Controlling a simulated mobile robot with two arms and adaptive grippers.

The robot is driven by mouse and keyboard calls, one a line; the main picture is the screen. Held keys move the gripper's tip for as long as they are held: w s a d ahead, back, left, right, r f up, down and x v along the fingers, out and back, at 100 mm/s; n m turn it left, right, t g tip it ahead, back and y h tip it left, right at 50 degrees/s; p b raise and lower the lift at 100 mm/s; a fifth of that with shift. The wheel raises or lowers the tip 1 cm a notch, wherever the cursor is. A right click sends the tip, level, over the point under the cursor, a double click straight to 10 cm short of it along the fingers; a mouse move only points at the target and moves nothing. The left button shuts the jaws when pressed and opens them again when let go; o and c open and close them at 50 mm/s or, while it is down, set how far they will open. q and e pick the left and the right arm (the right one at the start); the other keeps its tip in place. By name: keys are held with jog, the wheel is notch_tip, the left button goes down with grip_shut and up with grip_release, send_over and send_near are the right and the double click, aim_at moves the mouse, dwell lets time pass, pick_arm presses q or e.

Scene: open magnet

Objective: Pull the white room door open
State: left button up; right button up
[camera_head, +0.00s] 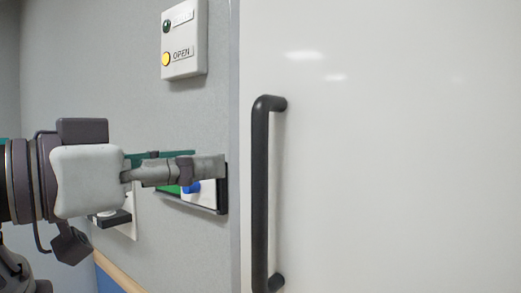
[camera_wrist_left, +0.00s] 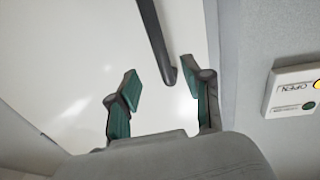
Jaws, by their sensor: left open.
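The white door (camera_head: 400,150) fills the right of the head view, and its left edge meets a grey wall. A long dark vertical bar handle (camera_head: 260,190) stands on the door near that edge. My left gripper (camera_head: 222,168) comes in from the left and is short of the handle, in front of the wall. In the left wrist view the gripper (camera_wrist_left: 160,88) is open with green inner pads, and the end of the handle (camera_wrist_left: 157,40) shows beyond and between the fingertips. Nothing is between the pads. My right gripper is not in view.
A white switch box (camera_head: 184,40) marked OPEN, with a yellow and a green button, is on the wall above my left gripper. A dark-framed item (camera_head: 205,200) is on the wall behind the gripper. A wooden rail (camera_head: 118,275) runs low at left.

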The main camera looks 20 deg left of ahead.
aim_at(253, 157)
pick_arm(q)
jog(key=p+x, duration=0.2)
jog(key=x, duration=0.7)
jog(key=shift+w+d, duration=0.2)
jog(key=shift+w, duration=0.15)
jog(key=shift+w+d, duration=0.25)
jog(key=shift+w, duration=0.15)
grip_shut()
